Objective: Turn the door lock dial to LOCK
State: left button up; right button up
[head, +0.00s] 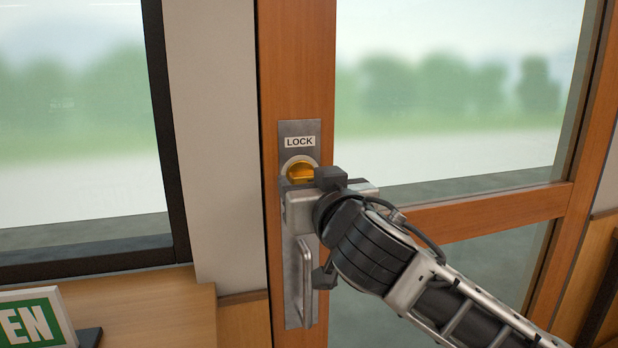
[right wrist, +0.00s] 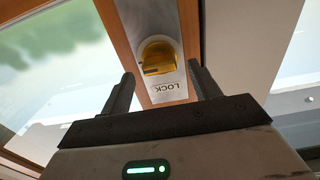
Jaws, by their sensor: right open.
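The brass lock dial (head: 300,171) sits on a metal plate (head: 299,128) on the wooden door. A LOCK label (head: 299,142) is just above the dial. My right gripper (head: 318,230) is at the plate, just below and in front of the dial, and partly covers it. In the right wrist view the dial (right wrist: 158,58) lies beyond and between the two open fingers (right wrist: 162,92), with nothing held. The LOCK label (right wrist: 166,88) looks upside down there. I cannot tell whether a finger touches the dial. My left gripper is not in view.
A vertical door handle (head: 305,282) is below the dial, close under my right gripper. A glass pane (head: 450,95) fills the door to the right. A green sign (head: 35,322) stands on a wooden ledge at the lower left.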

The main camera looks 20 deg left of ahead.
jog(key=shift+w+a, duration=0.3)
jog(key=shift+w, duration=0.15)
jog(key=c, duration=1)
